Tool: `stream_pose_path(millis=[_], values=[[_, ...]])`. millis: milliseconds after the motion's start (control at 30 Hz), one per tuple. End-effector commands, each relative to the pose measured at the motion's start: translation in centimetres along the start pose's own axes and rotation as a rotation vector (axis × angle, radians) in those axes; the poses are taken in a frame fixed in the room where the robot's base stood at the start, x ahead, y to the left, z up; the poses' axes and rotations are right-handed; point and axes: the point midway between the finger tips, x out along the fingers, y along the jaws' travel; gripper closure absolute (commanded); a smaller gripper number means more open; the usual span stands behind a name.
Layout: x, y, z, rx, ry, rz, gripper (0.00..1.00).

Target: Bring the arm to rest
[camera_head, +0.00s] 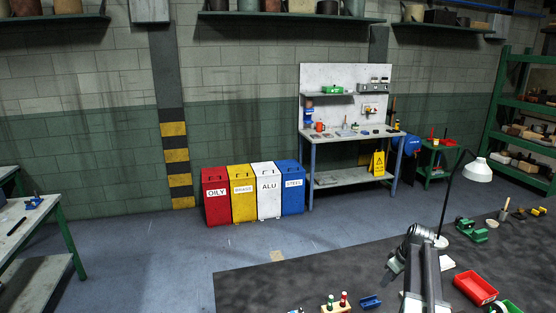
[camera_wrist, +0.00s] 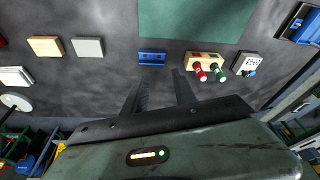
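My arm (camera_head: 424,272) rises from the bottom of the head view over the dark worktable (camera_head: 290,278), bent at its upper end. My gripper (camera_wrist: 158,88) shows in the wrist view with its two dark fingers apart and nothing between them. Beyond the fingertips lie a small blue part (camera_wrist: 152,58) and a wooden block (camera_wrist: 203,62) with a red and a green peg. The fingers look clear of both. In the head view the blue part (camera_head: 371,302) and the pegged block (camera_head: 334,308) lie left of my arm.
A red bin (camera_head: 476,288), a desk lamp (camera_head: 478,171) and a green tool (camera_head: 471,232) stand right of my arm. The wrist view shows a green mat (camera_wrist: 195,18), a tan block (camera_wrist: 45,46) and a grey block (camera_wrist: 88,47). The table's far left is bare.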

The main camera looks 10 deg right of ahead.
Motion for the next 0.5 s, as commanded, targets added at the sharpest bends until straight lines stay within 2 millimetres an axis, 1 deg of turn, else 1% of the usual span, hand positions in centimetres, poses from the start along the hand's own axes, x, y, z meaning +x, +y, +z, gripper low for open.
stream_pose_path(millis=[33,67,100,167,200,267,300,367,400,467,500], values=[[0.9,-4.1,-2.6,-0.063,-0.008,-0.018,0.67],[1.4,-6.3,-4.0,-0.094,-0.014,-0.027,0.67],[2.0,-9.4,-5.7,-0.13,-0.024,-0.039,0.67],[2.7,-14.1,-7.7,-0.17,-0.042,-0.055,0.67],[3.1,-17.3,-8.8,-0.19,-0.055,-0.065,0.67],[3.6,-21.8,-9.8,-0.207,-0.078,-0.075,0.67],[3.8,-24.8,-10.2,-0.21,-0.095,-0.081,0.67],[3.9,-28.8,-10.3,-0.204,-0.12,-0.083,0.67],[4.0,-31.3,-10.1,-0.192,-0.139,-0.082,0.67],[3.9,-35.0,-9.3,-0.158,-0.17,-0.076,0.67],[3.7,-37.0,-8.4,-0.118,-0.193,-0.064,0.67]])
